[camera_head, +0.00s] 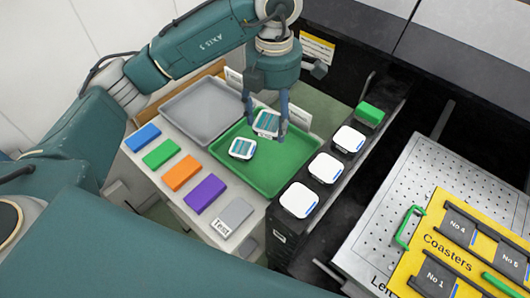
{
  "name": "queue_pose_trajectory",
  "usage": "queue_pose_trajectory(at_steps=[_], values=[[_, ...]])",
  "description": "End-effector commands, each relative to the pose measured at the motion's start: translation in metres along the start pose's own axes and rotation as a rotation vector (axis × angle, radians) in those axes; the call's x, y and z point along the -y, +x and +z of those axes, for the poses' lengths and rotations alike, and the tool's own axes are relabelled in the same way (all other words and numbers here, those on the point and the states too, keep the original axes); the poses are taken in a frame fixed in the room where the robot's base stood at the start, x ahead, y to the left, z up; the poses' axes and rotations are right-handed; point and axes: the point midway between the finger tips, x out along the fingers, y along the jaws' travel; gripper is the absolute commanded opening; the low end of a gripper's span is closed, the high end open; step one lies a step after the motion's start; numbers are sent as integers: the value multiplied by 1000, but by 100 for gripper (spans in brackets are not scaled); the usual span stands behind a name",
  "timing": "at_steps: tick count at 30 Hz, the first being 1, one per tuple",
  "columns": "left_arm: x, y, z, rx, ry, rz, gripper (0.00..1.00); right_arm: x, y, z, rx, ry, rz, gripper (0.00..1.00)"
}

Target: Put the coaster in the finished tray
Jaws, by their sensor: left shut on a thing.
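My left gripper (266,132) points down over the green tray (285,172), with one finger on each side of a small white coaster (266,122) with teal stripes. It is shut on this coaster. The coaster seems to be over the back part of the tray; whether it touches the tray floor I cannot tell. A second, similar striped coaster (242,149) lies in the left part of the green tray. A grey tray (203,108) beside it is empty. Labels stand behind the trays, but I cannot read them. My right gripper is not in view.
Blue, green, orange, purple (205,194) and grey (232,217) blocks line the front edge. A black rail right of the green tray holds three white pieces (325,168) and a green block (370,113). A yellow "Coasters" board (425,262) lies on a perforated metal surface (410,185) at right.

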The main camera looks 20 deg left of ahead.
Motion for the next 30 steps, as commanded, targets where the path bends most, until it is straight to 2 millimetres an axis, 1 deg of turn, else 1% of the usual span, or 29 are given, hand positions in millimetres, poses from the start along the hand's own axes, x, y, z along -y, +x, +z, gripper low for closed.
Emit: queue_pose_trajectory(at_steps=[2, 5, 10, 11, 12, 15, 18, 21, 26, 30], values=[[0, 1, 2, 0, -39, -2, 7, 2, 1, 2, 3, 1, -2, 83], [1, 16, 2, -3, -55, -7, 7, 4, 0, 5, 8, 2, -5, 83], [2, 61, 1, -5, -55, -9, 7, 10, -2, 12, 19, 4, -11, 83], [1, 66, 0, -6, -55, -7, 7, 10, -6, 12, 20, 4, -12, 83], [1, 77, 0, -6, -54, -7, 6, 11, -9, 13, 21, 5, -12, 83], [1, 104, 0, -6, -54, -6, 7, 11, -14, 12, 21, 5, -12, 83], [0, 126, 1, -5, -54, -4, 7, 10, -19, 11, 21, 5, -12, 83], [0, 142, 1, -2, -53, -2, 7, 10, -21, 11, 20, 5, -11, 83], [0, 155, 2, 0, -53, -1, 6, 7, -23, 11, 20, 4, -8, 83], [1, 176, 1, -3, -52, -3, 7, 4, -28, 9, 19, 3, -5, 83]])
